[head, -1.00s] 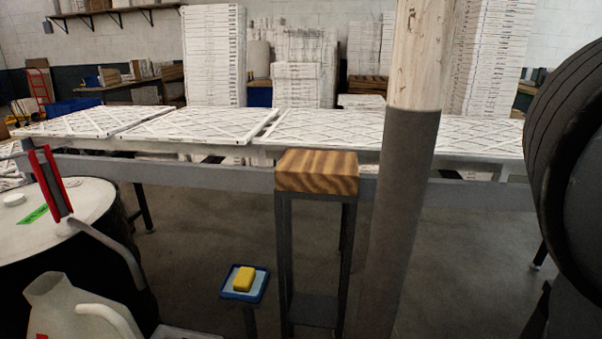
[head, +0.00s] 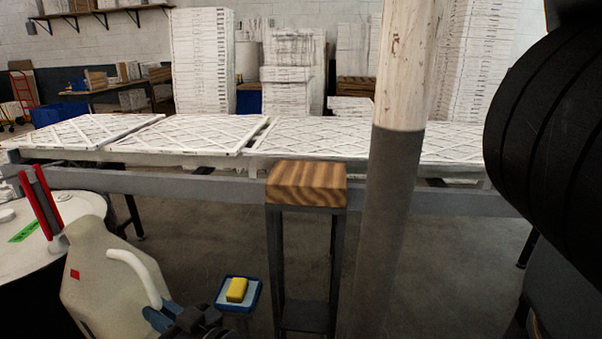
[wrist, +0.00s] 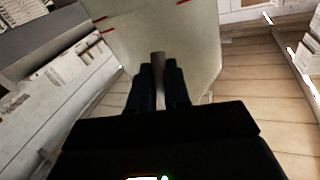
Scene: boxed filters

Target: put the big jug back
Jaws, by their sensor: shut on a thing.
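The big jug (head: 100,277) is a translucent whitish jug with a red mark on its side and a light curved handle. It is in the lower left of the head view, in front of the white-topped drum (head: 25,228), and looks slightly tilted. My gripper (head: 178,315) is at the jug's right, by the lower part of the handle. In the wrist view my gripper (wrist: 158,80) is shut on the handle, with the jug's pale body (wrist: 165,30) beyond the fingers. The jug's base is out of view.
A stand with a striped wooden block (head: 306,184) is in the middle, beside a tall post (head: 388,190). A small blue tray (head: 222,302) holds a yellow sponge (head: 236,289). A long table with filters (head: 300,140) runs behind. A big dark ribbed round thing (head: 550,130) fills the right.

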